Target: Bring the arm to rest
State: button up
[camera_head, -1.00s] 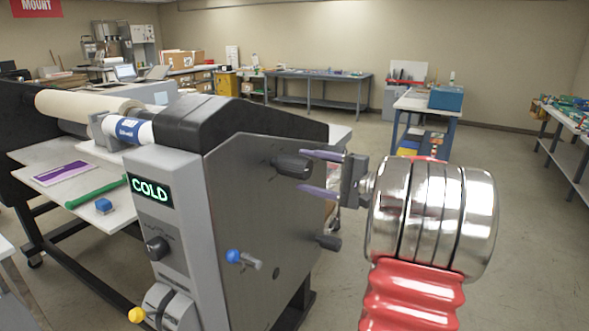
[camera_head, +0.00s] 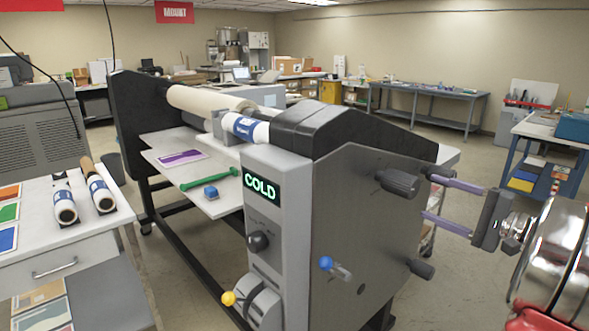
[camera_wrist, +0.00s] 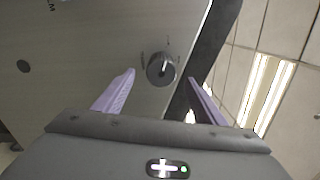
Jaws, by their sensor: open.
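My gripper (camera_head: 428,197) is open and empty at the right in the head view. Its two purple fingers point left at the laminator's grey side panel (camera_head: 350,235). A black knob (camera_head: 398,182) on that panel is just left of the fingertips, with a small gap in the picture. In the wrist view, the knob (camera_wrist: 161,69) shows ahead, between the two spread fingers of my gripper (camera_wrist: 160,78). The rest of my arm is mostly cut off at the right edge of the head view.
The laminator (camera_head: 262,215) with its lit COLD display fills the middle. A white table (camera_head: 85,235) with rolls stands left. A blue-legged bench (camera_head: 545,135) and open floor lie behind my arm.

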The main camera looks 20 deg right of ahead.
notch_tip(320, 180, down, 10)
jog(key=s+a+m+g+h, duration=0.1)
jog(key=s+a+g, duration=0.1)
jog(key=g, duration=0.2)
jog(key=s+a+f+n+g, duration=0.1)
jog(key=s+a+f+g, duration=0.2)
jog(key=a, duration=0.4)
jog(key=s+a+f+n+g, duration=0.1)
jog(key=a+f+n+g, duration=0.1)
jog(key=a+f+g, duration=0.35)
jog(key=s+a+r+n+h, duration=0.1)
jog(key=a+n, duration=0.3)
jog(key=a, duration=0.5)
jog(key=s+a+r+n+h, duration=0.2)
jog(key=a+n, duration=0.3)
jog(key=a, duration=0.3)
jog(key=s+a+r+n+t+h, duration=0.1)
jog(key=s+a+n, duration=0.3)
jog(key=a, duration=0.5)
jog(key=shift+a+r+n+h, duration=0.35)
jog(key=shift+r+n+h, duration=0.25)
jog(key=shift+r, duration=0.2)
